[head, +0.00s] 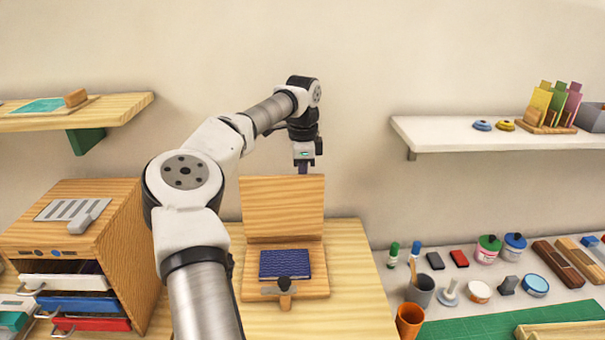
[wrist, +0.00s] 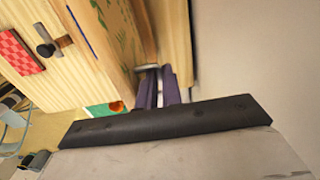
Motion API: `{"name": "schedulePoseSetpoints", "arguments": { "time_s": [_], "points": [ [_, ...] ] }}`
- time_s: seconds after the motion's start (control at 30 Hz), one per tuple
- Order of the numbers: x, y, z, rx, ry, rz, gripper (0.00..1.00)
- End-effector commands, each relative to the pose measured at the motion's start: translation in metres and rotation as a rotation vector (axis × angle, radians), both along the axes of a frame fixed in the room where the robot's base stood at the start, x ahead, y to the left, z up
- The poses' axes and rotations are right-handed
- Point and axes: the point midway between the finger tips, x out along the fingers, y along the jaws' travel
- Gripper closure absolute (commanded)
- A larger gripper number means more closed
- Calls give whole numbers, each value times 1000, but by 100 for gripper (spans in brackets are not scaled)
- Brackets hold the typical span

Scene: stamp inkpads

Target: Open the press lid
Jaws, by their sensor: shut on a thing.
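The press (head: 250,286) stands on the wooden table, its light wooden lid (head: 282,205) raised nearly upright behind the base. A dark blue pad (head: 284,264) lies on the base, with a dark knob (head: 285,284) on a wooden latch at the front. My gripper (head: 303,171) points down at the lid's top edge, right of its middle. In the wrist view its purple fingers (wrist: 157,78) are close together beside wooden board edges. They appear shut on the lid's edge; the contact itself is partly hidden.
A wooden drawer cabinet (head: 125,225) stands at left. Shelves hang at left (head: 130,102) and right (head: 440,136) on the wall. A grey cup (head: 420,291), an orange cup (head: 409,320) and several stamping items crowd the right counter. Bare table lies around the press.

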Motion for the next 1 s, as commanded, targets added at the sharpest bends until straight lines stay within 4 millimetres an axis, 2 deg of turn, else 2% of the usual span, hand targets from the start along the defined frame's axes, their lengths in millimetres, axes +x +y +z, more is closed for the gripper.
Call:
{"name": "schedulePoseSetpoints", "arguments": {
  "time_s": [0.03, 0.43, 0.5, 0.63, 1.0],
  "points": [
    [-2, 2, -10, 6, 19, -3, 100],
    [-1, 2, -12, 7, 21, -3, 100],
    [-1, 2, -12, 8, 22, -2, 86],
    [-1, 2, -10, 6, 18, -1, 71],
    [1, 2, 0, 5, 8, 3, 71]
  ]
}}
